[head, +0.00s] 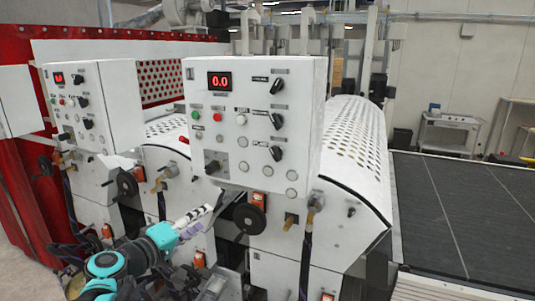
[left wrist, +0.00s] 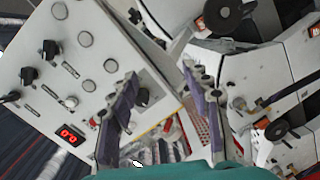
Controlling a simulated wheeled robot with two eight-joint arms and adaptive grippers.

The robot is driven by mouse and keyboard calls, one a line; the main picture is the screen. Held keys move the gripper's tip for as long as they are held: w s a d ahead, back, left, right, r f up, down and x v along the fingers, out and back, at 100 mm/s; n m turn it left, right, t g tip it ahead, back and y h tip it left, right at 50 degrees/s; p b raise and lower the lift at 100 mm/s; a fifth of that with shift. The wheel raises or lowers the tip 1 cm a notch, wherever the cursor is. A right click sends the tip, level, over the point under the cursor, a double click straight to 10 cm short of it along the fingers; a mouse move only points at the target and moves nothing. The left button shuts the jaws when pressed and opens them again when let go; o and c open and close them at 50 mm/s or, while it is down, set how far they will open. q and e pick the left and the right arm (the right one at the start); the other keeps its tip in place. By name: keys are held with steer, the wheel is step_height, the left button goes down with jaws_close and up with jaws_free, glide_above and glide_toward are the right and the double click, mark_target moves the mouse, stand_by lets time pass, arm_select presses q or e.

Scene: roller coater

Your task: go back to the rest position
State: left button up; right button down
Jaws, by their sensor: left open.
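My left gripper (head: 212,212) reaches in from the lower left in the head view, in front of the machine and below the front control box (head: 254,125). In the left wrist view my left gripper (left wrist: 158,88) shows two dark fingers spread apart with nothing held between them. The control box also shows there (left wrist: 85,60), turned in the picture, behind and left of the fingers. I cannot tell whether a finger touches the machine. My right gripper is in neither view.
The box carries a red display (head: 220,81) reading 0.0, buttons and black knobs. A black handwheel (head: 249,218) sits close to my gripper. A second control box (head: 92,105) stands left, by a red curtain (head: 20,190). A dark conveyor (head: 460,210) lies right.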

arm_select(q)
steer(key=s+d+f+m+g+y+b, duration=0.15)
steer(key=s+f+b, duration=0.25)
steer(key=f, duration=0.5)
steer(key=s+d+f+m+g+b, duration=0.2)
steer(key=s+d+f+b, duration=0.15)
steer(key=f, duration=0.55)
steer(key=s+d+f+m+g+b, duration=0.15)
steer(key=s+f+b, duration=0.3)
steer(key=f, duration=0.45)
steer(key=s+a+f+m+g+y+b, duration=0.1)
steer(key=s+f+b, duration=0.4)
steer(key=f, duration=0.5)
steer(key=s+a+f+m+g+y+b, duration=0.1)
steer(key=s+f+y+b, duration=0.3)
steer(key=f, duration=0.6)
steer(key=shift+s+a+m+g+b, duration=0.45)
steer(key=shift+s+a+m, duration=0.15)
steer(key=shift+s+a, duration=0.3)
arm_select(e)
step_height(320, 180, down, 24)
